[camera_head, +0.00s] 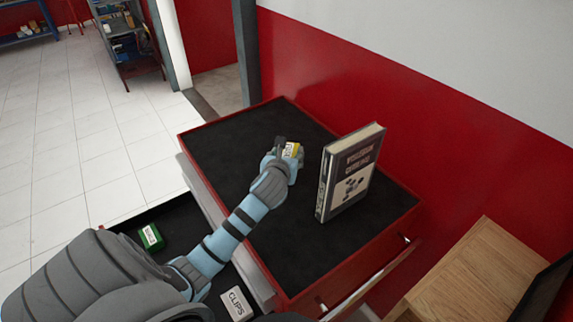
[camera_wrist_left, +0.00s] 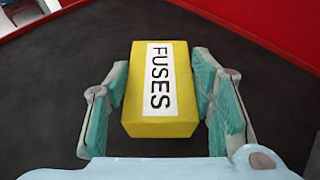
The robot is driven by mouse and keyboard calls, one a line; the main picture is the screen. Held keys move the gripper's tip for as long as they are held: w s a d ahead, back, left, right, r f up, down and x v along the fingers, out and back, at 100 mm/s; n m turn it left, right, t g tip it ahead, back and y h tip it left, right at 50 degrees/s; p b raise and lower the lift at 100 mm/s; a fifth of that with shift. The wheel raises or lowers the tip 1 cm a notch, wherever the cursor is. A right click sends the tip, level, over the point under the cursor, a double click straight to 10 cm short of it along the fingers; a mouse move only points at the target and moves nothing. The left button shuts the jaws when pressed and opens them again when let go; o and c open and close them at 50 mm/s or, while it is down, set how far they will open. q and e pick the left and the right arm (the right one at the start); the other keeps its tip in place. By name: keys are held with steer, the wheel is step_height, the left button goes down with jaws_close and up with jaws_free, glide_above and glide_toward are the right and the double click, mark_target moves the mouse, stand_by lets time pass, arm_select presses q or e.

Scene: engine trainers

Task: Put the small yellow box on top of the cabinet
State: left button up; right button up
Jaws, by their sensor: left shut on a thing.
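The small yellow box (camera_wrist_left: 158,88), with a white label reading FUSES, is between the two fingers of my left gripper (camera_wrist_left: 160,110) in the left wrist view. In the head view the yellow box (camera_head: 291,150) shows at the tip of my left gripper (camera_head: 286,154), over the cabinet top. The gripper is shut on the box. The cabinet (camera_head: 225,150) is red with a black top surface. I cannot tell whether the box touches the top. My right gripper is not in view.
A dark book (camera_head: 348,172) stands upright on the cabinet, right of my left gripper. An open drawer below holds a green box (camera_head: 150,237) and a white CLIPS box (camera_head: 237,303). A red wall (camera_head: 420,140) runs behind. The cabinet top's far left part is clear.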

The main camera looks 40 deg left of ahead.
arm_select(q)
step_height(320, 180, down, 3)
steer(key=shift+w+f, duration=0.1)
steer(key=shift+s+r, duration=0.3)
steer(key=shift+s, duration=0.05)
steer(key=shift+f, duration=0.2)
steer(key=o, duration=1.2)
steer(key=shift+w, duration=0.15)
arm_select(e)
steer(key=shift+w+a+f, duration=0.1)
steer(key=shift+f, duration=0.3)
arm_select(q)
steer(key=shift+r, duration=0.25)
steer(key=p+v, duration=0.1)
steer(key=v, duration=1.1)
steer(key=shift+p, duration=0.35)
steer(key=shift+f, duration=0.1)
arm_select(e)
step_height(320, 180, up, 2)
